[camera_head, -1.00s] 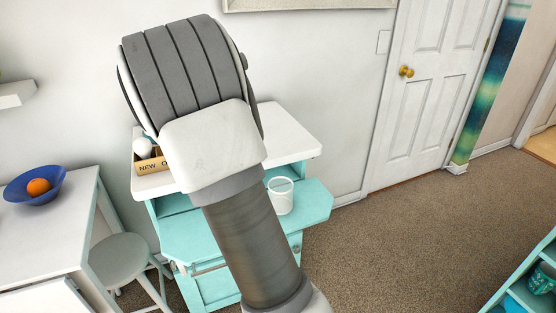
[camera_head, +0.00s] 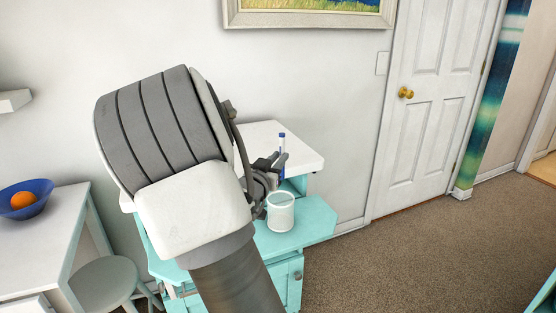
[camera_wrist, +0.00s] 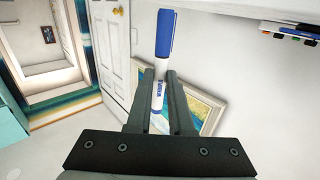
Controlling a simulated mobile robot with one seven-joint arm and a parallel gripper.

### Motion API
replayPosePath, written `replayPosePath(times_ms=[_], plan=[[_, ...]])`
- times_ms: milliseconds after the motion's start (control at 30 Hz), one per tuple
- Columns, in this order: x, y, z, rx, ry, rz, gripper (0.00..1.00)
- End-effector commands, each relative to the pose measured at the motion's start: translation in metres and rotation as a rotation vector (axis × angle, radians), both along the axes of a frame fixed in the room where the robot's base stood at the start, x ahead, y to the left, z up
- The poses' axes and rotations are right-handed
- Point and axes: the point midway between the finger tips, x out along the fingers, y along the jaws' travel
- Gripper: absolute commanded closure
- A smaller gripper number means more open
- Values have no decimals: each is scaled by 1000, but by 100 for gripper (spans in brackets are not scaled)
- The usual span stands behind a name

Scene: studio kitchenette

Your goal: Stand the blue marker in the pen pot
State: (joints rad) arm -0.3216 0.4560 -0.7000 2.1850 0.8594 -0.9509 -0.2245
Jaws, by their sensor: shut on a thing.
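The blue marker (camera_wrist: 164,40) is upright between the two fingers of my gripper (camera_wrist: 158,100) in the wrist view. It has a blue cap and a white body with blue print. A white pot (camera_head: 280,212), likely the pen pot, stands on the turquoise lower surface of the desk. My gripper is just above and slightly left of the pot in the picture.
The desk's white upper shelf (camera_head: 300,150) lies behind my gripper. At left a white table (camera_head: 40,245) holds a blue bowl (camera_head: 38,190) with an orange (camera_head: 23,200). A grey stool (camera_head: 104,284) stands between them. The turquoise surface right of the pot is clear.

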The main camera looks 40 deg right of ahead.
Motion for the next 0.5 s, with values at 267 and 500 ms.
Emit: replayPosePath(times_ms=[267, 500], plan=[[0, 0, -27, 0, 1, 1, 100], [0, 0, -46, 0, 2, 1, 100]])
